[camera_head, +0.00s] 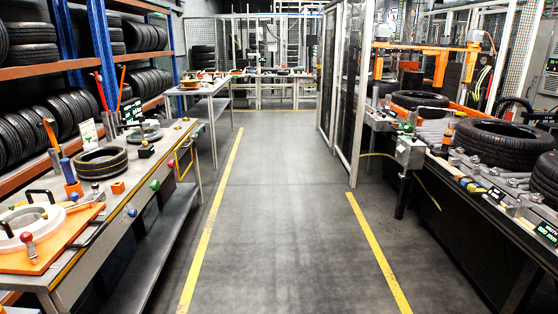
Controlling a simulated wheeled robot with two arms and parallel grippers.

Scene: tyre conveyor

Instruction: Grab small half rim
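Neither of my grippers is in view. A workbench (178,150) runs along the left side. A pale ring-shaped rim part (27,226) with black handles lies on an orange board (48,256) at the bench's near end. A smaller, greyish round part (143,134) lies farther back on the bench, behind a small black tyre (101,161). It may be the small half rim, but I cannot tell for sure at this size.
Tyre racks (75,64) stand behind the bench on the left. A conveyor with a large tyre (503,143) and another tyre (420,102) is on the right. A mesh fence (346,85) stands beyond. The grey floor (275,220) between the yellow lines is clear.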

